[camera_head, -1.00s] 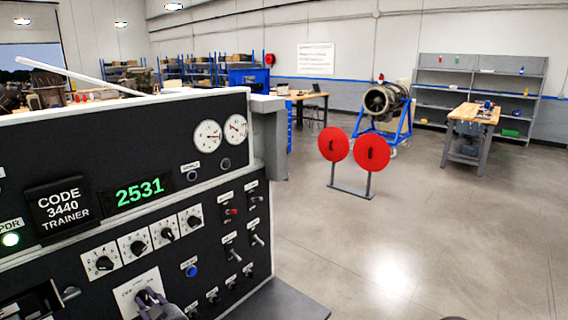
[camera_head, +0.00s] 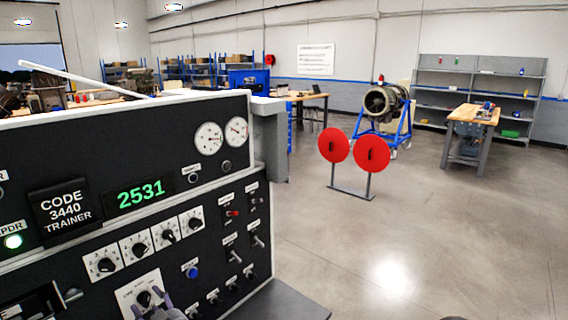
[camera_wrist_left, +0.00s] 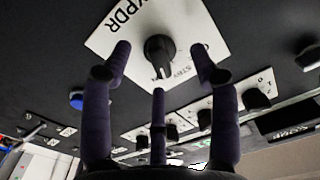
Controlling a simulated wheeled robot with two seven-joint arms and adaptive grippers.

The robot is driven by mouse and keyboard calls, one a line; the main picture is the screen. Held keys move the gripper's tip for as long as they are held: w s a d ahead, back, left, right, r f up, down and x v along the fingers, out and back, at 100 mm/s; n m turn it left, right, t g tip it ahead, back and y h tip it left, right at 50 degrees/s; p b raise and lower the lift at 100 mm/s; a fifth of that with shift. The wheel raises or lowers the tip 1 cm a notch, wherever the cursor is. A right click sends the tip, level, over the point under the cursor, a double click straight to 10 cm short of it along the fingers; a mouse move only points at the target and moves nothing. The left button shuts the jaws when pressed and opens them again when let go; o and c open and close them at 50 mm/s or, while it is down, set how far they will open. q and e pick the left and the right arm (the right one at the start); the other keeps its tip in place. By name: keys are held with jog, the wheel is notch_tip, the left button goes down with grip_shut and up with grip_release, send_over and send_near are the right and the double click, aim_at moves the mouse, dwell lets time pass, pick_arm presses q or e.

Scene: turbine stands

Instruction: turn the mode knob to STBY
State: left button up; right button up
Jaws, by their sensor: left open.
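The mode knob (camera_head: 144,298) is a black knob on a white plate (camera_head: 128,288) low on the black trainer panel. In the left wrist view the knob (camera_wrist_left: 159,50) sits on the plate (camera_wrist_left: 190,22) marked XPDR. Its narrow end points down the picture, beside the STBY lettering (camera_wrist_left: 178,71). My left gripper (camera_head: 154,306) is just in front of the knob, at the bottom of the head view. In the wrist view its purple fingers (camera_wrist_left: 160,66) are spread to either side of the knob, with visible gaps and no contact that I can see. My right gripper is not in view.
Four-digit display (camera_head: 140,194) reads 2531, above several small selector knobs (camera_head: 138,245). A blue button (camera_head: 191,271) and toggle switches (camera_head: 235,257) lie right of the mode knob. A grey ledge (camera_head: 285,300) juts out at the panel's foot. Open floor lies to the right.

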aim_at(148, 301)
pick_arm(q)
jog(key=shift+p+v, duration=0.45)
jog(key=shift+v, duration=1.15)
